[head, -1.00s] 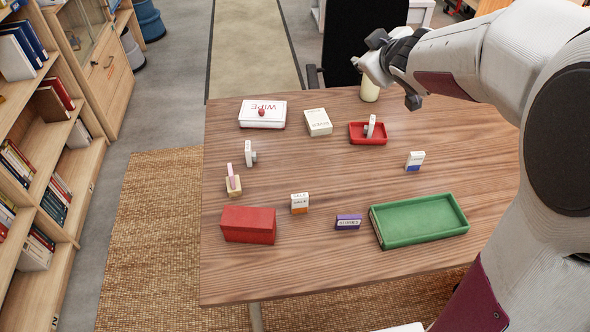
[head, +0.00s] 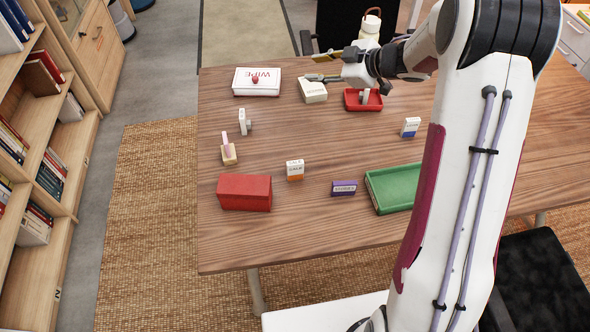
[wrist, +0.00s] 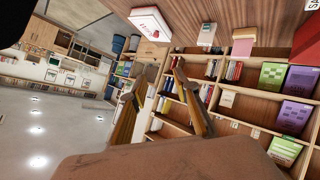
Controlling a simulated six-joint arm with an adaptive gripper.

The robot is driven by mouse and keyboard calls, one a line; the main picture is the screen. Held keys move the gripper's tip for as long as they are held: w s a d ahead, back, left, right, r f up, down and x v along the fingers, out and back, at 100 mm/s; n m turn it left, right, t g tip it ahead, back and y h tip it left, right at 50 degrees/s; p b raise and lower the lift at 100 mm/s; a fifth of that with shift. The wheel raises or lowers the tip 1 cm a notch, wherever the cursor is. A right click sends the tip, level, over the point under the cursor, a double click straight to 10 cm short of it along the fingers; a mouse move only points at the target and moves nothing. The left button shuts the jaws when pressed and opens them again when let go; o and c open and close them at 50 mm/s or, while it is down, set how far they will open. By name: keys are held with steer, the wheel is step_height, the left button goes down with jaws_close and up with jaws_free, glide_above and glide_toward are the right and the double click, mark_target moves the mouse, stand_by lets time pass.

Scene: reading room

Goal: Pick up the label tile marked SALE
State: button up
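A white label tile with an orange lower band (head: 295,170) stands upright on the wooden table, right of the red box. Its small print looks like SALE but is hard to read in the head view. In the wrist view, a white piece with the letters SA (wrist: 314,5) is cut off at the top right corner. My gripper (head: 318,67) is above the back of the table, near the white box, far from the orange-banded tile. Its two fingers (wrist: 158,105) are apart with nothing between them.
A purple tile (head: 344,188) and a blue-banded tile (head: 410,127) stand apart. Also on the table are a red box (head: 244,192), a green tray (head: 392,188) partly behind my arm, a red tray (head: 352,104), a WIPE box (head: 257,82) and a white box (head: 313,91). The table's middle is clear.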

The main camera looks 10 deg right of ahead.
steer(key=s+a+f+n+g+y, duration=0.2)
steer(key=s+f+g+y, duration=0.15)
steer(key=s+f, duration=0.45)
steer(key=n+g+y, duration=0.2)
steer(key=g, duration=0.4)
glide_toward(295, 166)
steer(key=shift+w+a+f, duration=0.3)
steer(key=shift+a+f, duration=0.1)
steer(key=shift+a, duration=0.1)
steer(key=shift+w+a+f, duration=0.3)
steer(key=shift+a+f, duration=0.1)
steer(key=shift+a, duration=0.15)
steer(key=shift+s+f, duration=0.15)
steer(key=shift+s, duration=0.2)
steer(key=shift+x, duration=1.25)
steer(key=shift+x, duration=2.65)
steer(key=shift+w+d+f, duration=0.15)
steer(key=shift+f, duration=0.05)
steer(key=shift+c, duration=0.5)
jaws_close()
